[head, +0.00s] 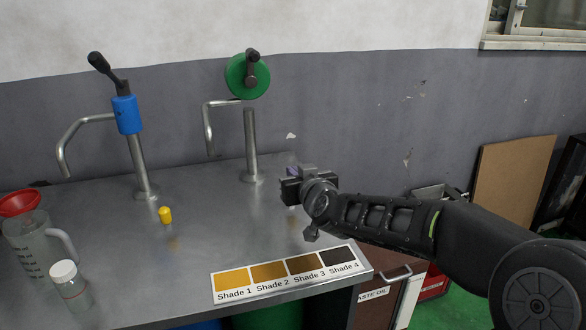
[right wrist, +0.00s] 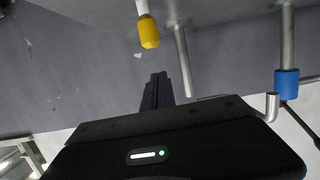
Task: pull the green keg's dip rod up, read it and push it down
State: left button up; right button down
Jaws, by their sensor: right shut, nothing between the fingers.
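A yellow grip (right wrist: 149,31) on a short pale stem shows near the top of the right wrist view, which sees the bench upside down. It looks like the dip rod by the green-wheeled pump; in the head view my right gripper seems to hide it. My right gripper (head: 289,188) is above the bench, its fingers (right wrist: 158,77) shut and empty, apart from the yellow grip in the wrist picture. The green keg (head: 265,319) shows only partly under the bench. The shade card (head: 288,274) lies at the bench's front edge. My left gripper is out of view.
The green-wheeled pump (head: 250,140) stands left of my gripper, the blue pump (head: 127,115) farther left. Another yellow grip (head: 165,214) sits low on the bench (head: 200,235). A jug with a red funnel (head: 20,203) and a white-capped bottle (head: 68,282) stand at left.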

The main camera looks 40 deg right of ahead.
jog(key=v, duration=1)
jog(key=shift+r+p, duration=0.25)
jog(key=shift+p, duration=0.1)
